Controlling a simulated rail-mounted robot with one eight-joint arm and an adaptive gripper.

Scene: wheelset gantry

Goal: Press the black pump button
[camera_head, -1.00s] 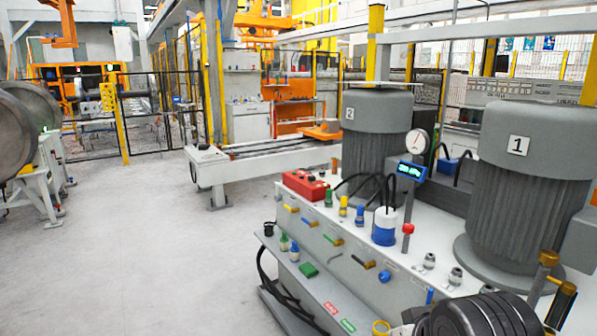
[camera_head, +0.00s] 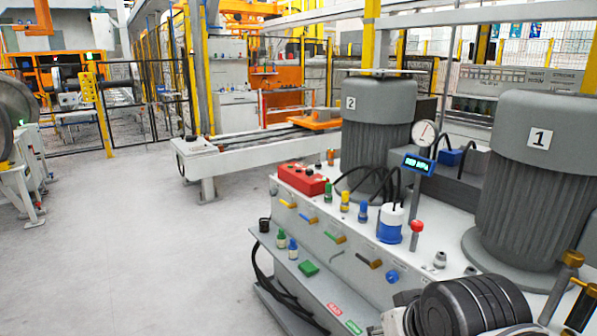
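A red control box (camera_head: 302,180) sits on the far left part of the pump unit's white top (camera_head: 450,245). Small buttons show on the box, but they are too small for me to make out a black one clearly. My gripper cannot be made out. A dark ribbed rounded part of my arm shows at the bottom right, in front of the unit, and hides part of its near edge.
Two grey motors, marked 2 (camera_head: 378,125) and 1 (camera_head: 540,180), stand on the unit. A gauge (camera_head: 426,133), a blue display (camera_head: 418,164), a red knob (camera_head: 417,227) and a white-and-blue canister (camera_head: 390,224) stand between. A lower shelf (camera_head: 300,262) juts out. Floor at left is clear.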

